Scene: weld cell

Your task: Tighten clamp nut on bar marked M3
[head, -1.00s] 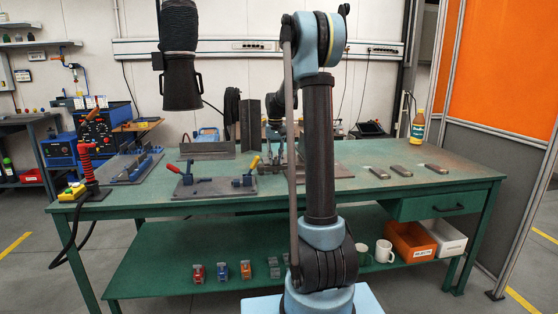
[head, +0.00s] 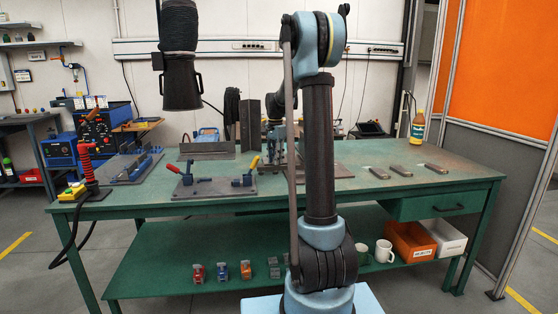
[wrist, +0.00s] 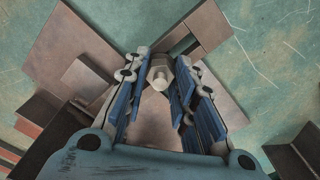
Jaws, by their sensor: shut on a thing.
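In the wrist view a pale, roundish clamp nut (wrist: 160,75) with a lighter stud end in its middle sits between the fingertips of my gripper (wrist: 160,70). The blue-padded fingers are shut on it from left and right. Below it lies a brown metal plate (wrist: 155,122) with other brown pieces around. In the head view my gripper (head: 277,138) points down over the middle of the green bench (head: 345,166), partly behind my own arm. The nut is not visible there. No M3 marking is readable in either view.
Left of my gripper stand toggle clamps with a red handle (head: 172,168) and a yellow handle (head: 254,163) on a dark plate. Upright dark angle pieces (head: 249,124) stand behind. Several flat metal pieces (head: 401,170) and a yellow bottle (head: 417,128) are at the right.

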